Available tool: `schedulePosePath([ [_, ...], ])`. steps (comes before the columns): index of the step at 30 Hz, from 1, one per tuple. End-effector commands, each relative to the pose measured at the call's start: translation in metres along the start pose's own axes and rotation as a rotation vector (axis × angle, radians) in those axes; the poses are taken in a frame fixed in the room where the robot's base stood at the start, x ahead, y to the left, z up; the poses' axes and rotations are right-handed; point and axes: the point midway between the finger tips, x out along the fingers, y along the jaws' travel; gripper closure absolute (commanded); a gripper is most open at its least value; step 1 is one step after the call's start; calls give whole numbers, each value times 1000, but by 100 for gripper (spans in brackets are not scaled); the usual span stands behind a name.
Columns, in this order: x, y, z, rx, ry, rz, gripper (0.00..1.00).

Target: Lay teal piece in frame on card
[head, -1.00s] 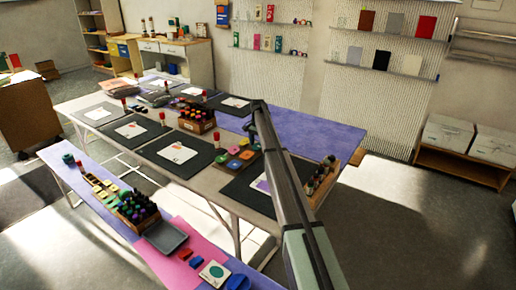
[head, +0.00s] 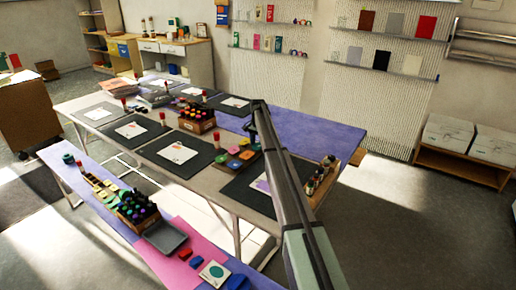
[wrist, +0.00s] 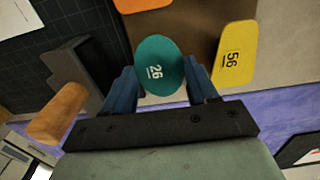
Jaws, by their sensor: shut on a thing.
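The teal piece (wrist: 160,66) is an oval disc marked 26. In the wrist view it sits between the two blue fingers of my gripper (wrist: 162,86), which is shut on it. It is over or in a brown tray (wrist: 185,25); its height above the tray is hard to tell. A white card with a purple patch (head: 262,186) lies on the nearest dark mat (head: 240,193), partly behind my arm. A white card corner (wrist: 18,14) also shows in the wrist view. The frame cannot be made out.
A yellow piece marked 56 (wrist: 235,52) and an orange piece (wrist: 140,4) lie close to the teal one. In the wrist view a wooden peg-like thing (wrist: 58,113) and a grey block (wrist: 78,72) stand left. A bottle box (head: 320,178) stands right of my arm.

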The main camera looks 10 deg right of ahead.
Motion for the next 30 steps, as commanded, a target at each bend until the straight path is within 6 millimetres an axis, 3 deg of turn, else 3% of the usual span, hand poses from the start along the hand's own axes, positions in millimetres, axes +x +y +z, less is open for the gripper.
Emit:
schedulePosePath([
  [30,-39,0,0,0,0,0,57],
])
